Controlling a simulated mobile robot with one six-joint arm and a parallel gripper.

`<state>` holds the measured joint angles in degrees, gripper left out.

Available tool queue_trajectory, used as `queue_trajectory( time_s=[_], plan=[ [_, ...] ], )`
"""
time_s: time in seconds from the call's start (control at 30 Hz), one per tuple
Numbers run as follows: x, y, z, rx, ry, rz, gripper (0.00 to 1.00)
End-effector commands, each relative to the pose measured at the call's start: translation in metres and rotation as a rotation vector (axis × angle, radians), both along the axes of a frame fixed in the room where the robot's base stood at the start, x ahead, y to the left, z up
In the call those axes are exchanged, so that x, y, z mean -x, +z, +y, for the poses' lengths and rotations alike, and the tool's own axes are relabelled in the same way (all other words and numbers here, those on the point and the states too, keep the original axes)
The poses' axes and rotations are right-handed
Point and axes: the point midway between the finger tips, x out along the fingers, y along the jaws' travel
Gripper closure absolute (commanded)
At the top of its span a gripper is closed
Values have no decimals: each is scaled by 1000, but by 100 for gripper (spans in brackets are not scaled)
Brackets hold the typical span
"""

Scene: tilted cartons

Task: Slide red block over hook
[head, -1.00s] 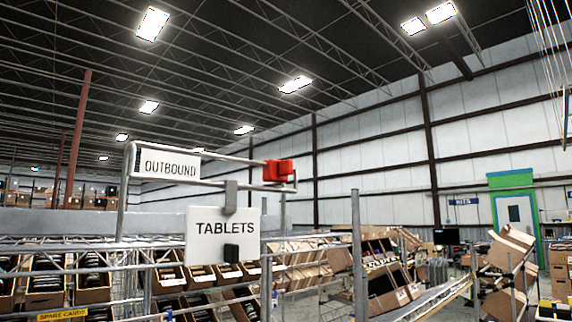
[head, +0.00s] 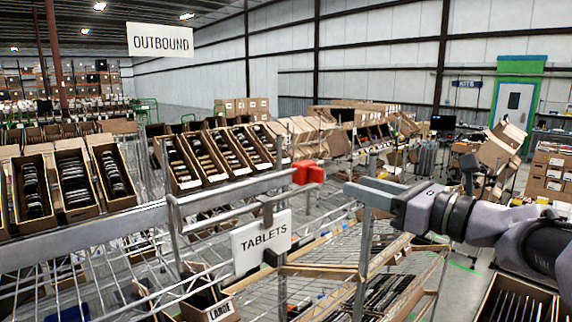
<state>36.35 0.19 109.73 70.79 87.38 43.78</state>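The red block (head: 307,172) sits at the right end of a grey metal rail (head: 228,212). A grey hook (head: 267,210) hangs over the same rail, left of the block, with a stretch of rail between them. The white TABLETS sign (head: 262,241) hangs from the hook, with a small dark piece at its lower edge. My gripper (head: 352,189) reaches in from the right and points left. It appears to the right of the red block and apart from it in the picture. Its fingers are seen side-on, so their opening is unclear.
A metal post (head: 363,250) stands just below my gripper. Wire shelving (head: 325,285) lies under the rail. Tilted cartons (head: 75,185) of dark items stand behind at the left. An OUTBOUND sign (head: 160,39) hangs at the upper left. Open air lies between gripper and block.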

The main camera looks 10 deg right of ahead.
Motion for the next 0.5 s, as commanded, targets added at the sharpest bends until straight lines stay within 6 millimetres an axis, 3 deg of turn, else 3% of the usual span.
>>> queue_trajectory(
  time_s=[0.2,0.5],
  plan=[
    [-49,2,38,1,5,1,65],
    [-78,0,58,3,1,0,65]
  ],
)
